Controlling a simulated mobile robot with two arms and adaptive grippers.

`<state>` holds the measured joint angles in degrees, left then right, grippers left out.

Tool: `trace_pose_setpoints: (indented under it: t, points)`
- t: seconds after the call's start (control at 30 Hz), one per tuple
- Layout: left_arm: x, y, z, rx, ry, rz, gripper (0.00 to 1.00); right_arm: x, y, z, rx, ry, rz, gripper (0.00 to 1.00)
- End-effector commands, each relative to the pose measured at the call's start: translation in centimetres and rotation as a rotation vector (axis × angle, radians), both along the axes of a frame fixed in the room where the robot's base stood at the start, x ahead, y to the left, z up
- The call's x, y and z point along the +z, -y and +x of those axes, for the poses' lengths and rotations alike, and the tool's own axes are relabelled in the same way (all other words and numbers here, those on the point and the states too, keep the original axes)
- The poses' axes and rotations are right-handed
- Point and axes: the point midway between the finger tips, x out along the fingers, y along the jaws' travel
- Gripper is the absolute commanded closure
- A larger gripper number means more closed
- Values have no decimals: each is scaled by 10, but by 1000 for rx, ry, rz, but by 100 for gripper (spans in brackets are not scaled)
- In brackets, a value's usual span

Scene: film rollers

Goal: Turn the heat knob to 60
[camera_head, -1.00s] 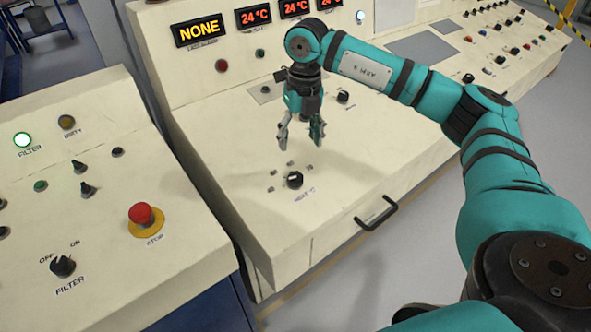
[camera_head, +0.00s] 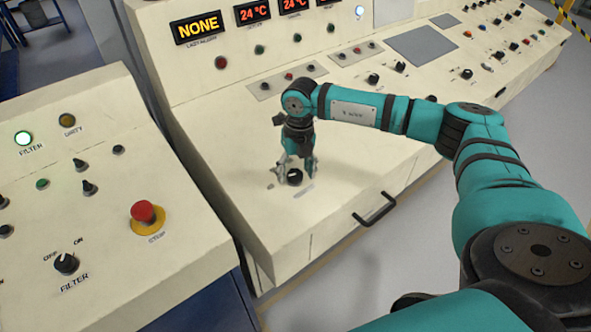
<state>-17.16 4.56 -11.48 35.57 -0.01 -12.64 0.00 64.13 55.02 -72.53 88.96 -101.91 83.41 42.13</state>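The heat knob (camera_head: 295,178) is a small black round knob with a pale mark on the sloped cream panel. Its label in front is blurred, and small dots beside it are partly hidden. My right gripper (camera_head: 297,171) points down over the knob. Its fingers are apart, one on each side of the knob, with a gap that still seems to show; contact is not clear. My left gripper is not in view.
A black drawer handle (camera_head: 374,210) sticks out of the console front. At left, another panel has a red stop button (camera_head: 146,212) and a filter knob (camera_head: 66,263). Displays reading NONE (camera_head: 197,27) and 24 °C (camera_head: 252,13) stand behind.

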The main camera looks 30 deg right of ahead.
Motion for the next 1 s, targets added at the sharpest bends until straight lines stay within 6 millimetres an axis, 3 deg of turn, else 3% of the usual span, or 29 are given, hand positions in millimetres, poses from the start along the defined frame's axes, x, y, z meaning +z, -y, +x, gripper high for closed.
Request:
trace_pose_setpoints:
  t: [0.07,0.4,0.73,1.0]
  points:
    - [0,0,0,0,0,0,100,0,0,0,0,0,0,48]
    - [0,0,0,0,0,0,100,1,0,0,0,0,0,92]
    - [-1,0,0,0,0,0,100,0,1,0,-46,-1,11,93]
    - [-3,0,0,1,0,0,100,0,2,0,-213,-3,50,93]
